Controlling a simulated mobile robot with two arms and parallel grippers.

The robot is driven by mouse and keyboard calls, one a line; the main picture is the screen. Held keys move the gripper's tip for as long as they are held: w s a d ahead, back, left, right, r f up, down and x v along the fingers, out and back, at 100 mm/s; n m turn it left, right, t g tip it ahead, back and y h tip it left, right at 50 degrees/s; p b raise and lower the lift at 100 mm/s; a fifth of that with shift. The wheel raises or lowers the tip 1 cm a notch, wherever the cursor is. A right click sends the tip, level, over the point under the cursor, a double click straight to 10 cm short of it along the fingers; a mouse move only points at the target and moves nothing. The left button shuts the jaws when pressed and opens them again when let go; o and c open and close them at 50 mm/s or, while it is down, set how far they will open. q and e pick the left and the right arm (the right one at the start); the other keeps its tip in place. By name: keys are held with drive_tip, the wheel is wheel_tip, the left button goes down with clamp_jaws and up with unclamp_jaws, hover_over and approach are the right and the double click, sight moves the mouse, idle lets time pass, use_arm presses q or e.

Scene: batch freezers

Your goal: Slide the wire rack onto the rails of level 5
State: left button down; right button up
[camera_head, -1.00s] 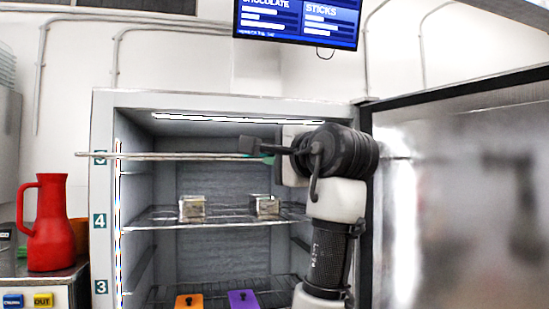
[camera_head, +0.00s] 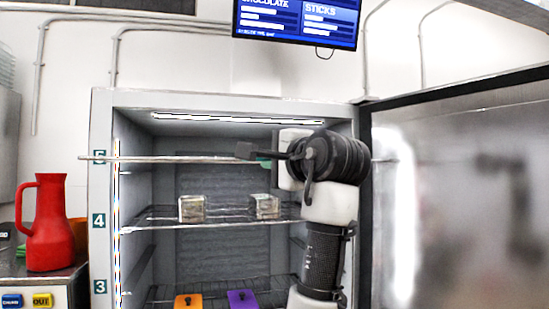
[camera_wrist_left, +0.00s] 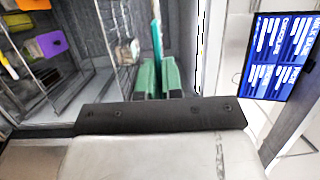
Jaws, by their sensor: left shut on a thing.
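The wire rack (camera_head: 165,159) shows in the head view as a thin, nearly edge-on light bar at the height of the level 5 label (camera_head: 99,155). Its left end overlaps the freezer's left front post, and a short piece shows right of my arm. My left gripper (camera_head: 262,156) is shut on the rack near its middle; my wrist hides part of it. The left wrist view shows the green finger pads (camera_wrist_left: 158,78) close together. The level 5 rails are hard to make out. My right gripper is not in view.
The open freezer (camera_head: 220,101) has a level 4 shelf (camera_head: 160,227) with two small clear boxes. Below, orange (camera_head: 188,301) and purple (camera_head: 242,299) items sit at level 3. The open door (camera_head: 470,200) stands at right. A red jug (camera_head: 48,225) is on the left counter.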

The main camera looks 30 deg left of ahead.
use_arm(q)
drive_tip(key=shift+w+p+x, duration=0.2)
drive_tip(key=shift+p+x, duration=0.15)
drive_tip(key=shift+x, duration=0.65)
drive_tip(key=shift+w+p+x, duration=0.2)
drive_tip(key=shift+p+x, duration=0.1)
drive_tip(key=shift+x, duration=0.75)
drive_tip(key=shift+d+r, duration=0.15)
drive_tip(key=shift+w, duration=0.1)
drive_tip(key=shift+w+a+f, duration=0.25)
drive_tip(key=shift+w+a, duration=0.7)
drive_tip(key=shift+a, duration=0.15)
drive_tip(key=shift+w+a+f, duration=0.2)
drive_tip(key=shift+w+a, duration=0.75)
drive_tip(key=shift+a, duration=0.15)
drive_tip(key=shift+w+a+r, duration=0.15)
drive_tip(key=shift+w+a, duration=0.8)
drive_tip(key=shift+a, duration=0.15)
drive_tip(key=shift+w+a+r, duration=0.15)
drive_tip(key=shift+w+a, duration=0.8)
drive_tip(key=shift+a, duration=0.3)
